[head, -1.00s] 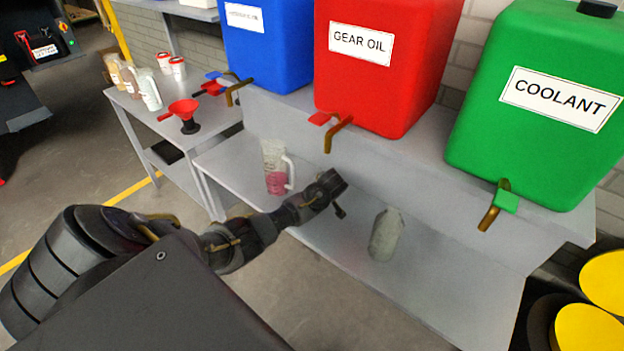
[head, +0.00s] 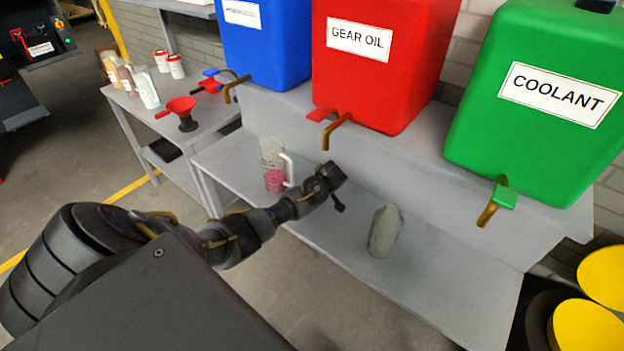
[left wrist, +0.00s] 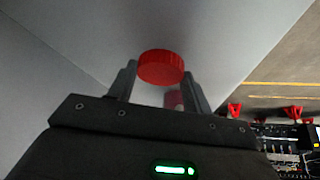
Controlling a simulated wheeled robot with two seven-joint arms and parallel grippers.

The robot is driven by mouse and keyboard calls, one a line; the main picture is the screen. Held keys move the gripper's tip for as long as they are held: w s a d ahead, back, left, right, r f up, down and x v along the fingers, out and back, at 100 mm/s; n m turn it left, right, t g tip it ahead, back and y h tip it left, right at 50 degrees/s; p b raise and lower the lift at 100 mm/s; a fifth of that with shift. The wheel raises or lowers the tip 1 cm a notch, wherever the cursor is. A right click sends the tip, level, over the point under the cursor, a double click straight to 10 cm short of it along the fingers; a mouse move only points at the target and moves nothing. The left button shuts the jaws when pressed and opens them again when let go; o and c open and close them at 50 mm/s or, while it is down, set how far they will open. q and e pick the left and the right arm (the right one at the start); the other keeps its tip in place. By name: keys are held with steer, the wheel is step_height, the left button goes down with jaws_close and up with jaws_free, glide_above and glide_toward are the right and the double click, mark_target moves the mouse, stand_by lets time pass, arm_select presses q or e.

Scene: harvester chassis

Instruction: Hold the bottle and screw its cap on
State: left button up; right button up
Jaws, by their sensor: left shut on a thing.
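A pale grey-green bottle (head: 384,232) stands on the lower grey bench in the head view. No cap shows on its top. My left gripper (head: 335,190) is above the bench, up and left of the bottle in the picture and apart from it. In the left wrist view, the left gripper (left wrist: 160,80) is shut on a red ridged cap (left wrist: 161,66), held between its fingertips. The cap cannot be made out in the head view. My right gripper is in neither view.
A measuring jug with pink-red liquid (head: 274,180) stands left of my left gripper. Blue (head: 262,50), red (head: 372,80) and green (head: 545,120) tanks with taps line the upper shelf. A red funnel (head: 183,110) is on the side table. Bench right of the bottle is clear.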

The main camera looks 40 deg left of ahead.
arm_select(q)
steer(key=s+d+r+p, duration=0.2)
steer(key=s+d+r, duration=0.4)
steer(key=d+r, duration=0.5)
steer(key=shift+s+d, duration=0.4)
steer(key=shift+d, duration=0.25)
steer(key=shift+r, duration=0.1)
